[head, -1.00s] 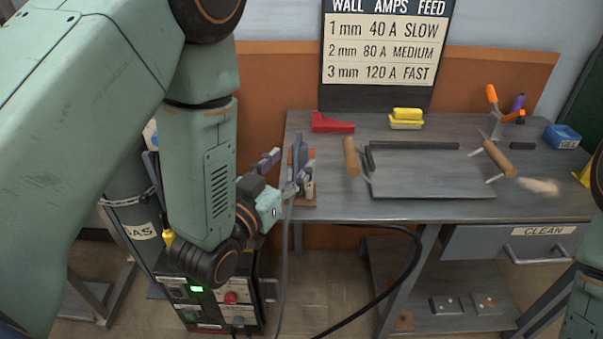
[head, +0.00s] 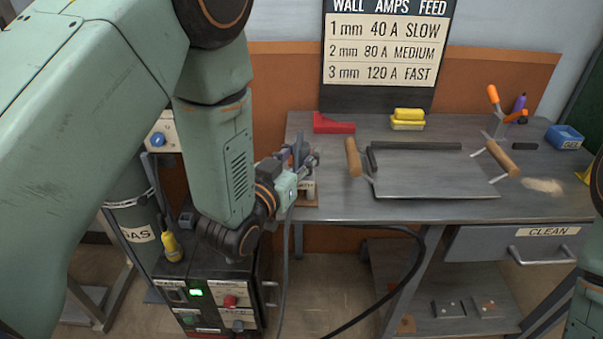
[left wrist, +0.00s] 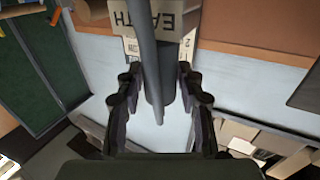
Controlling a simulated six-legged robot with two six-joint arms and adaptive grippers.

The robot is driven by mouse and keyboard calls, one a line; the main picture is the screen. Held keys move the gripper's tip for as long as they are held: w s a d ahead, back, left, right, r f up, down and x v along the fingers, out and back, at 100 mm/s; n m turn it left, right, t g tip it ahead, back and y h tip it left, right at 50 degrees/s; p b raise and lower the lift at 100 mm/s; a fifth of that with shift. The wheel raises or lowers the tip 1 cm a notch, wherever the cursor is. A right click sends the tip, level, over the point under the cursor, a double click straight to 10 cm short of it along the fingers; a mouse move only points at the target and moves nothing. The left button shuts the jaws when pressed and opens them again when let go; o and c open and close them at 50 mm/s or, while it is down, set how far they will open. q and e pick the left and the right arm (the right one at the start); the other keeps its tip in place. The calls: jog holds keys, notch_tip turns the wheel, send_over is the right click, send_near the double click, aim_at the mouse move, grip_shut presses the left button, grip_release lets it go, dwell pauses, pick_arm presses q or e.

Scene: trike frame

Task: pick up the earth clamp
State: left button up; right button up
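The earth clamp (head: 299,148) is a grey tool standing upright at the left end of the bench, on a small brown base. My left gripper (head: 305,165) is at the clamp, reaching in from the left. In the left wrist view the clamp's grey bar (left wrist: 147,55) runs between the two fingers of the left gripper (left wrist: 157,80), in front of a block labelled EARTH (left wrist: 122,18). The fingers are spread, with gaps visible on both sides of the clamp. The clamp's lower part is partly hidden by the gripper in the head view. My right gripper is out of view.
A welding machine (head: 215,295) stands on the floor below my left arm. A cable (head: 410,262) hangs beside the bench.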

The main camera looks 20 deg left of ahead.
pick_arm(q)
grip_shut()
